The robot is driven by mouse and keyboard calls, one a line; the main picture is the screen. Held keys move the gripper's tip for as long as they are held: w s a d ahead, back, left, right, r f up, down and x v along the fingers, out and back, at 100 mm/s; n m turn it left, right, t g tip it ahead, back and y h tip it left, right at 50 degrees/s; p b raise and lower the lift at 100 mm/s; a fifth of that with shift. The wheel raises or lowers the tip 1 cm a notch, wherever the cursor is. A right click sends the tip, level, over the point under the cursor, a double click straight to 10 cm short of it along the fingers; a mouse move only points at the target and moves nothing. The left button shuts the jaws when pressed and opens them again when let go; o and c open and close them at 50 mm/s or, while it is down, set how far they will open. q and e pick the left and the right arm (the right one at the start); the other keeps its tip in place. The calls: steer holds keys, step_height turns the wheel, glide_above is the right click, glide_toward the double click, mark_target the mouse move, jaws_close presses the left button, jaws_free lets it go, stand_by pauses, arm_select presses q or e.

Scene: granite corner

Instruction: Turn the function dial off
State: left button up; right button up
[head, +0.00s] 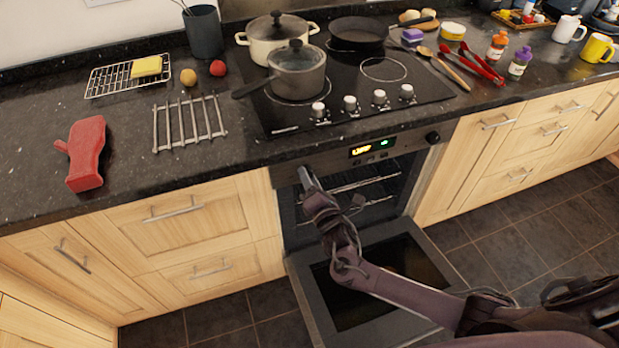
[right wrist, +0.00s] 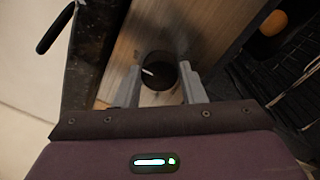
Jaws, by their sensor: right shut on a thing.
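A dark round dial (right wrist: 159,70) with a white pointer mark sits on the oven's front panel (right wrist: 128,51) in the right wrist view. My right gripper (right wrist: 161,78) has one finger on each side of it and is shut on it. In the head view my right gripper (head: 306,179) is at the left end of the control panel (head: 335,160) and hides this dial. Another dark dial (head: 432,137) is at the panel's right end. The display (head: 360,151) glows orange, with a green light beside it. My left gripper is not in view.
The oven door (head: 305,300) is open and lowered, below my right arm. The hob above carries a pot (head: 275,45), a saucepan (head: 297,75) and a frying pan (head: 357,31). Several hob knobs (head: 350,103) line its front.

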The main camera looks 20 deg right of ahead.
stand_by(0.4)
steer(key=o, duration=1)
steer(key=s, duration=0.7)
steer(key=shift+s+d+f, duration=0.2)
steer(key=shift+s+f, duration=0.05)
steer(key=shift+s, duration=0.15)
